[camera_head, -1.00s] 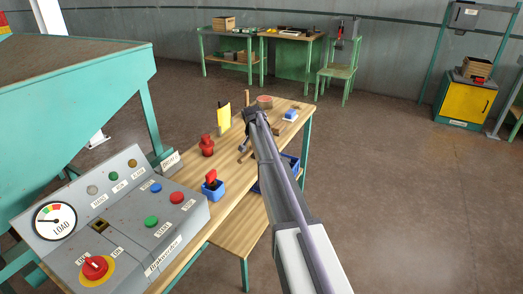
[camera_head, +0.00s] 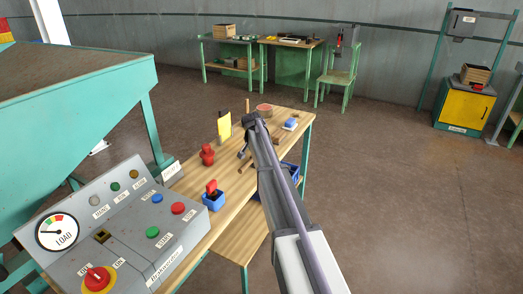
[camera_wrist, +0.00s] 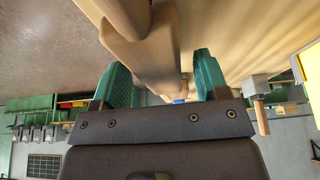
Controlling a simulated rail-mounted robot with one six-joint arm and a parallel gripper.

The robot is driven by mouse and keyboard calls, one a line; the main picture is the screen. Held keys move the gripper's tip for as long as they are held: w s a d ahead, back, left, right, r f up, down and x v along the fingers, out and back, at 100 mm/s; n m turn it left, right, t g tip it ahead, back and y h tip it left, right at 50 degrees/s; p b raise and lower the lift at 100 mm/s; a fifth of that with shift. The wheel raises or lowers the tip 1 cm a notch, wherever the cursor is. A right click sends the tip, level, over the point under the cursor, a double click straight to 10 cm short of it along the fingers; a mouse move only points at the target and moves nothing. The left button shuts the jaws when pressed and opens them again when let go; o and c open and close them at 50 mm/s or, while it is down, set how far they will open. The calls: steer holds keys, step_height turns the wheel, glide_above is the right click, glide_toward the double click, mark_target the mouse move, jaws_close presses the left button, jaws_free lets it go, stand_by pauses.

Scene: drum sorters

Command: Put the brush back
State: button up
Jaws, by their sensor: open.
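My gripper (camera_head: 250,118) is over the far part of the wooden workbench (camera_head: 236,219) in the head view. In the wrist view, the green fingers of my gripper (camera_wrist: 161,66) stand apart. A tan wooden piece (camera_wrist: 150,48), which looks like the brush or its handle, lies in line with the gap between them. I cannot tell whether either finger touches it. In the head view, the arm and gripper cover part of this area, and I cannot clearly pick out the brush.
A yellow card (camera_head: 224,127), a red object (camera_head: 207,155) and a blue box (camera_head: 213,201) stand left of my arm. A reddish bowl (camera_head: 264,110) and a blue-white item (camera_head: 290,124) are near the far end. A control panel (camera_head: 130,230) is at front left.

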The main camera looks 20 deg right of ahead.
steer(key=p+v, duration=0.8)
steer(key=v, duration=0.2)
steer(key=shift+r, duration=0.3)
steer(key=shift+f, duration=0.1)
steer(key=s+a+n+g+y, duration=0.1)
steer(key=s+a+n, duration=0.45)
steer(key=s, duration=0.75)
steer(key=s+a+f+n+g+y, duration=0.1)
steer(key=s+a+n, duration=0.1)
steer(key=s+a, duration=0.9)
steer(key=s+a+n+g+y, duration=0.1)
steer(key=s+a+n+y, duration=0.3)
steer(key=s, duration=1)
step_height(320, 180, down, 57)
steer(key=h+b, duration=0.2)
steer(key=b, duration=5.4)
steer(key=shift+a+m, duration=0.4)
steer(key=shift+m, duration=0.05)
steer(key=shift+w+r, duration=0.1)
